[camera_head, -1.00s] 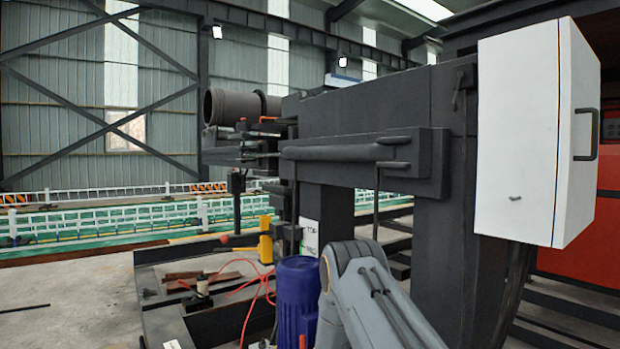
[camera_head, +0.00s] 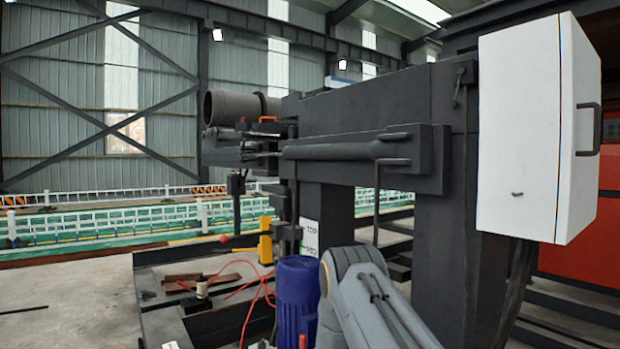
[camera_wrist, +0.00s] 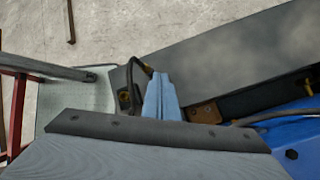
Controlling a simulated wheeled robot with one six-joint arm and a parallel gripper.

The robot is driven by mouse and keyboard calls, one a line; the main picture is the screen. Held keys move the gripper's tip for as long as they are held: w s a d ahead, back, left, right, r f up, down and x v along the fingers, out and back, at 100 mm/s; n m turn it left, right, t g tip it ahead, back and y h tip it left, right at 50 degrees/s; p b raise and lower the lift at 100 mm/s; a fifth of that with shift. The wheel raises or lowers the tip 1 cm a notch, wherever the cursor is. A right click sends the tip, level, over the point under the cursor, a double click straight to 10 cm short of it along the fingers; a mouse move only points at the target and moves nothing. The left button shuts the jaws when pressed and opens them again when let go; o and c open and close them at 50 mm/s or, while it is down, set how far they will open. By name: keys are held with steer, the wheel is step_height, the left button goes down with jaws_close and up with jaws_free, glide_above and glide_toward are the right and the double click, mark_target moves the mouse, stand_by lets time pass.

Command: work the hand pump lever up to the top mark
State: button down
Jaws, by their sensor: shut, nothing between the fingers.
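What looks like the hand pump lever is a thin arm with a red ball end (camera_head: 224,239), left of a yellow block (camera_head: 265,243) in the head view. A white plate (camera_head: 309,238) with a TOP mark and a lower mark stands to the right of the block. My gripper (camera_wrist: 161,97) shows in the wrist view with its pale blue fingers shut together and nothing between them. It is hidden in the head view. I cannot tell from the wrist view whether it touches the lever.
A blue cylinder (camera_head: 297,300) stands below the plate, close to my arm. A red hose (camera_head: 262,290) loops over the dark base. A large dark beam frame (camera_head: 380,110) and a white cabinet (camera_head: 518,130) stand at the right. Floor is open at the left.

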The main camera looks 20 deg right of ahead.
steer(key=shift+f, duration=0.25)
steer(key=w+d+r+p, duration=0.1)
steer(key=d+r+p, duration=0.2)
steer(key=r, duration=0.7)
steer(key=w+d+r+p, duration=0.1)
steer(key=d+r+p, duration=0.2)
steer(key=r, duration=0.7)
steer(key=shift+d+p, duration=0.35)
steer(key=shift+p, duration=0.25)
steer(key=shift+f, duration=0.1)
stand_by(0.8)
steer(key=shift+a+f, duration=0.35)
steer(key=shift+f, duration=0.1)
steer(key=shift+a+f, duration=0.1)
steer(key=shift+s+a+f+b, duration=0.15)
steer(key=shift+a+f+b, duration=0.15)
steer(key=shift+f+b, duration=0.15)
